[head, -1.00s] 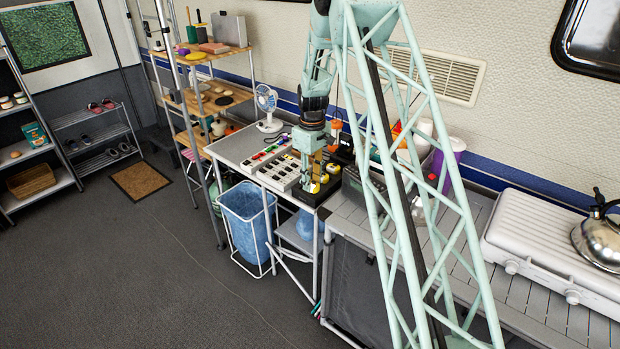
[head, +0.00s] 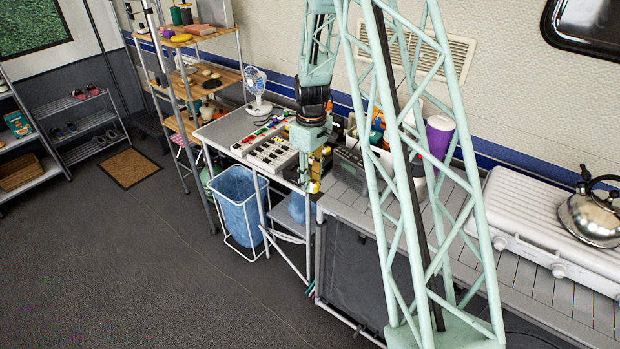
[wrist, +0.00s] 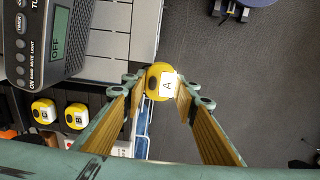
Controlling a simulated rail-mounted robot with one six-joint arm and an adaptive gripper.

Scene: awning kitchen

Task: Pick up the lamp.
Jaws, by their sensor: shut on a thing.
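A small round yellow lamp (wrist: 154,79) with a white label reading "A" sits between the fingertips of my gripper (wrist: 161,92) in the wrist view. The fingers have wooden-looking inner pads and are shut on it. Two similar yellow pieces stand behind it at the left, one labelled B (wrist: 77,116) and another (wrist: 43,112) whose letter is hard to read. In the head view my gripper (head: 315,172) hangs at the counter's front edge, with a bit of yellow at its tips. My arm hides part of the counter there.
A dark radio (wrist: 50,38) with a small display stands close by on the slatted counter. A case of light and dark blocks (head: 273,152) lies left of my gripper. A blue-lined bin (head: 238,200) stands below. The floor in front is open.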

